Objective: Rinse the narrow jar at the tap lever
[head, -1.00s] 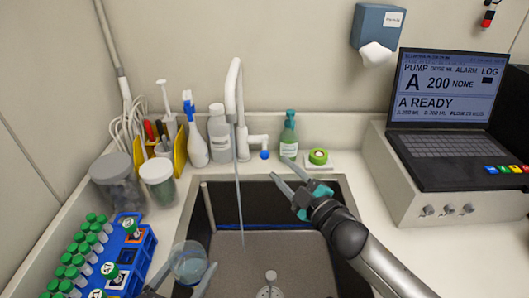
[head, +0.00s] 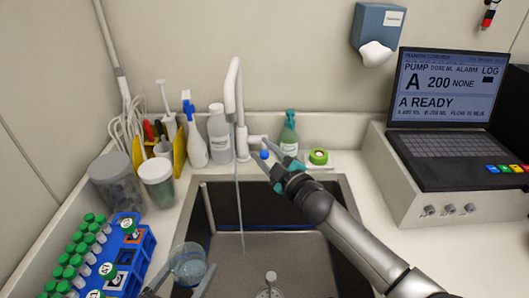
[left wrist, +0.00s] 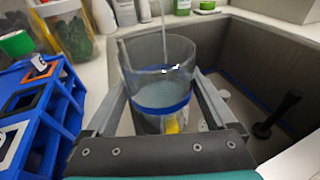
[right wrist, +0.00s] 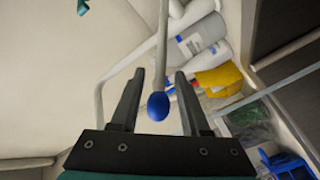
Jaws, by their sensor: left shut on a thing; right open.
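The narrow jar (head: 189,262) is clear glass with a blue band. My left gripper (head: 182,282) is shut on it at the front left of the sink; in the left wrist view the jar (left wrist: 160,75) stands roughly upright between the fingers. The tap (head: 233,95) runs a thin water stream (head: 239,200). In the head view the stream falls right of the jar. The tap lever (head: 264,155) has a blue knob. My right gripper (head: 262,150) is open beside it; in the right wrist view the knob (right wrist: 158,106) shows between the open fingers.
A green-labelled bottle (head: 289,135) and a green tape roll (head: 318,156) stand close behind my right gripper. A blue tube rack (head: 128,262) with green-capped tubes is left of the jar. The sink basin (head: 270,250) is open.

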